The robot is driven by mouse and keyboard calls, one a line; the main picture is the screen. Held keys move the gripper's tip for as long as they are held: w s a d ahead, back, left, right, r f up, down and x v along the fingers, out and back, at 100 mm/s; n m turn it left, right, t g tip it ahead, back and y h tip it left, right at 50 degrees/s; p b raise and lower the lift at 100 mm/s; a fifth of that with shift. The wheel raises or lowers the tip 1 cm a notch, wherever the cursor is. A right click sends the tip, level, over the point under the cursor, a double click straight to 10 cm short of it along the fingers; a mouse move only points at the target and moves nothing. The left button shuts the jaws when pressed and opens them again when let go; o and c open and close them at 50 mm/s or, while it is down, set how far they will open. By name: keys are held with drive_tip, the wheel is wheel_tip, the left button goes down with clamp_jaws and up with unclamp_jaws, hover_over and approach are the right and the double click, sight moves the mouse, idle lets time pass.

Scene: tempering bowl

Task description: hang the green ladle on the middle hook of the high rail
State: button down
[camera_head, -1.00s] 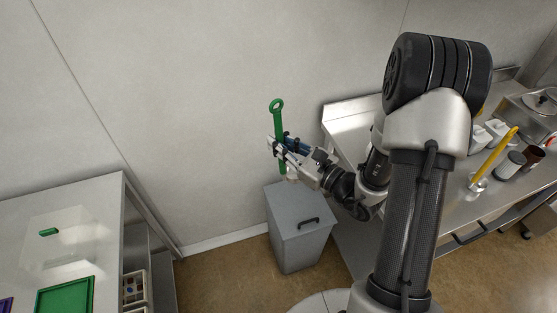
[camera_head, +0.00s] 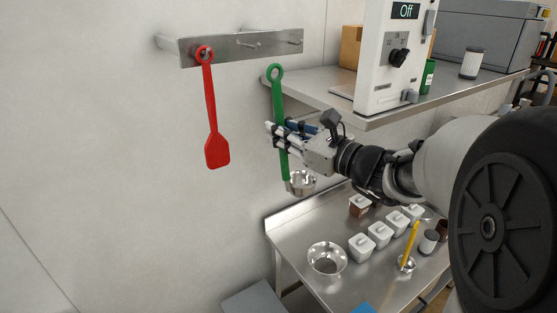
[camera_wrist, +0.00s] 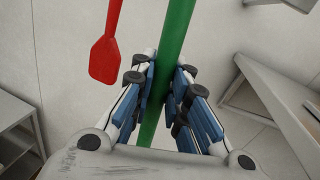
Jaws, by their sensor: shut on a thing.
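The green ladle (camera_head: 279,105) is upright in my gripper (camera_head: 281,137), with its ring end at the top and its metal bowl (camera_head: 300,183) at the bottom. My gripper is shut on the handle, which also shows between the fingers in the wrist view (camera_wrist: 172,60). The high rail (camera_head: 225,49) is a metal strip on the wall, above and left of the ladle. A red spatula (camera_head: 211,120) hangs on its left hook. The middle hook (camera_head: 250,45) and the right hook (camera_head: 293,41) are bare. The ladle's ring is lower than these hooks in the picture.
A shelf (camera_head: 310,88) right of the ladle carries a white machine (camera_head: 390,60) marked Off. Below, a steel counter (camera_head: 300,235) holds a metal bowl (camera_head: 327,258), several white lidded containers (camera_head: 380,234) and a yellow-handled tool (camera_head: 410,245). The wall left of the spatula is clear.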

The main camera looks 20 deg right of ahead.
sight(283, 114)
drive_tip(key=r, duration=0.2)
drive_tip(key=d+r, duration=0.1)
drive_tip(key=shift+s+r+p, duration=0.35)
drive_tip(key=shift+r+p, duration=0.05)
drive_tip(key=w+a+p, duration=0.1)
drive_tip(key=w, duration=0.5)
drive_tip(key=shift+w+a+r+h, duration=0.15)
drive_tip(key=shift+a+r+h, duration=0.15)
drive_tip(key=shift+h, duration=0.1)
idle(0.8)
drive_tip(key=shift+w, duration=0.2)
drive_tip(key=shift+w+a+b, duration=0.15)
drive_tip(key=shift+w+b, duration=0.15)
drive_tip(key=shift+b, duration=0.05)
drive_tip(key=shift+w+a, duration=0.1)
drive_tip(key=shift+w, duration=0.25)
idle(0.8)
